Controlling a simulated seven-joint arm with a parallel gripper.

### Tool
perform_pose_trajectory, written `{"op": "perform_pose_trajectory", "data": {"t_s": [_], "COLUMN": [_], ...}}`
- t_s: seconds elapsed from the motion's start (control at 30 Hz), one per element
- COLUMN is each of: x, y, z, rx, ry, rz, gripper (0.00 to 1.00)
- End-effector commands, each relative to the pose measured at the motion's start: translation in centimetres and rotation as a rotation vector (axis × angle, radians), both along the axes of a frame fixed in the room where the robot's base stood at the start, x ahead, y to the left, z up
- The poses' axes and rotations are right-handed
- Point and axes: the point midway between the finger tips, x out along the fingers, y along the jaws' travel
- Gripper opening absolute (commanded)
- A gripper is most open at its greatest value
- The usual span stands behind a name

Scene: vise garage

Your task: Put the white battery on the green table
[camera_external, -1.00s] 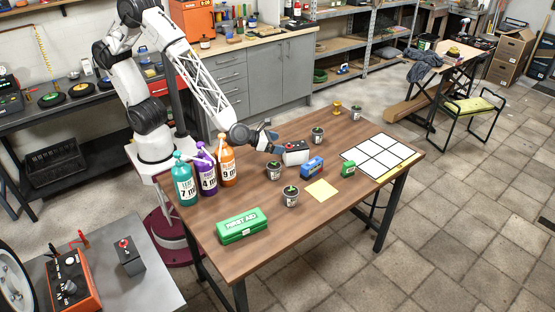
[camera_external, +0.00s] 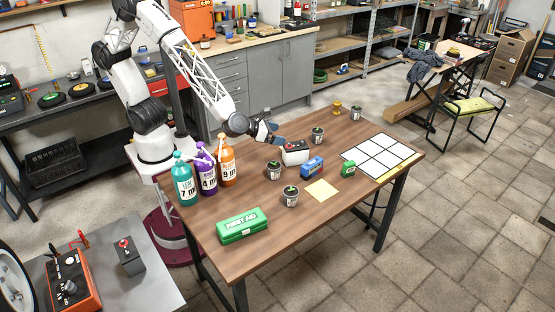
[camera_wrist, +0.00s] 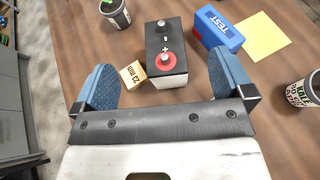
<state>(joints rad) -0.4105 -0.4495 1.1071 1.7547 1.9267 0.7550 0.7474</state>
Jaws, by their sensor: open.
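The white battery (camera_external: 295,157), a white box with a black top, stands on the brown wooden table (camera_external: 250,188). In the wrist view the battery (camera_wrist: 176,78) shows a red terminal on its top. My gripper (camera_external: 278,140) is just behind and left of it. In the wrist view its open blue fingers (camera_wrist: 163,76) are spread wide, one toward each side of the battery, with nothing held. I see no clearly green tabletop; a bench with a yellow-green seat (camera_external: 474,105) stands at the right.
A small wooden block marked 23 mm (camera_wrist: 133,75) sits close to the battery's left side. A blue TEST box (camera_external: 312,167), small pots (camera_external: 274,171) and a green first aid box (camera_external: 241,226) stand nearby. Bottles (camera_external: 206,170) stand at the left. The table's front middle is clear.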

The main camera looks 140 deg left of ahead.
Motion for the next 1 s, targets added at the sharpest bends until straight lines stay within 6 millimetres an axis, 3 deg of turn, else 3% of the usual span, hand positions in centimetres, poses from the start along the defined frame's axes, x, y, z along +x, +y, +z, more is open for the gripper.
{"op": "perform_pose_trajectory", "data": {"t_s": [0.3,0.67,1.0], "x": [0.0,-0.5,-1.2], "y": [0.1,1.1,2.7], "z": [3.8,3.6,3.2], "rx": [-0.005,-0.140,-0.369], "ry": [-0.008,-0.180,-0.520], "rz": [0.007,0.165,0.489], "gripper": [0.99,0.99,0.99]}}
